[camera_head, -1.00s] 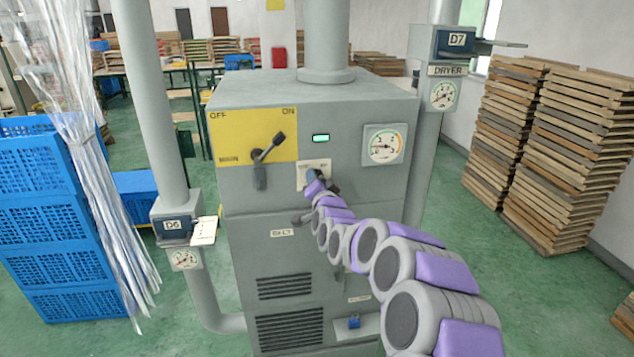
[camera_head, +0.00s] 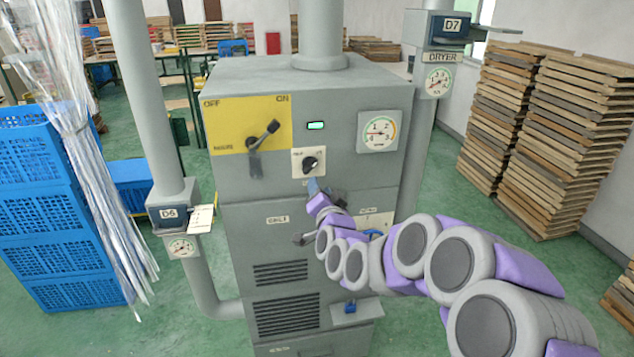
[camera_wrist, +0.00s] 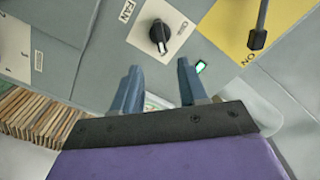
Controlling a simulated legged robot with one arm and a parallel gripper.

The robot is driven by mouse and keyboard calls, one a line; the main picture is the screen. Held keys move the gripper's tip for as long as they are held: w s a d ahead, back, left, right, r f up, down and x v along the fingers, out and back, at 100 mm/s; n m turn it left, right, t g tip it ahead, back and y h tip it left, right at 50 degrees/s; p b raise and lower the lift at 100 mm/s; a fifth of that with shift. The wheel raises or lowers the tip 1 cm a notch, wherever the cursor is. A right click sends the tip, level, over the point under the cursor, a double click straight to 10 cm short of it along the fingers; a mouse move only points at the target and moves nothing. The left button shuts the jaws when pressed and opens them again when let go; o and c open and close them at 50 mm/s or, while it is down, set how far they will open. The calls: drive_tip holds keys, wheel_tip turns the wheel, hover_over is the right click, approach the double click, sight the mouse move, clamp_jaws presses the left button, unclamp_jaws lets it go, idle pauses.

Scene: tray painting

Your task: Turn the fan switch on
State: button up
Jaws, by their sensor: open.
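The fan switch (camera_head: 310,164) is a black rotary knob on a white plate on the grey cabinet's front, right of the yellow panel. In the wrist view the knob (camera_wrist: 158,36) shows with a small pale mark, beside the word FAN. My gripper (camera_head: 316,187) is just below the plate in the head view, apart from the knob. In the wrist view my gripper (camera_wrist: 158,72) is open, its two blue-grey fingers spread with nothing between them. The knob lies beyond the fingertips. The small lettering on the plate is too blurred to read for certain.
The yellow panel (camera_head: 226,128) carries a black lever (camera_head: 263,137) tilted toward ON. A lit green display (camera_head: 316,126) and a round gauge (camera_head: 380,132) sit nearby. Grey pipes (camera_head: 152,110) flank the cabinet. Blue crates (camera_head: 52,220) stand left, stacked wooden trays (camera_head: 545,140) right.

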drive_tip(key=shift+v, duration=2.9)
drive_tip(key=s+d+f+n+g+h, duration=0.1)
drive_tip(key=s+d+f+n+g, duration=0.2)
drive_tip(key=s, duration=0.4)
drive_tip(key=s+d+f+n+g+b, duration=0.1)
drive_tip(key=s+d+f+g, duration=0.1)
drive_tip(key=s+f+g, duration=0.3)
drive_tip(key=s+d+f+n+g+h, duration=0.1)
drive_tip(key=s+d+n+g, duration=0.15)
drive_tip(key=s, duration=0.55)
drive_tip(key=s+d+g+h, duration=0.1)
drive_tip(key=s+d+g, duration=0.2)
drive_tip(key=s, duration=0.5)
drive_tip(key=s+d+g+h, duration=0.1)
drive_tip(key=s+d+g, duration=0.1)
drive_tip(key=s, duration=0.7)
drive_tip(key=s+d+f+g+h, duration=0.1)
drive_tip(key=s+d+g, duration=0.2)
drive_tip(key=s, duration=0.6)
drive_tip(key=shift+d+g+b, duration=0.35)
drive_tip(key=shift+d+b, duration=0.05)
drive_tip(key=shift+d, duration=0.7)
drive_tip(key=shift+m, duration=0.25)
drive_tip(key=shift+c, duration=0.4)
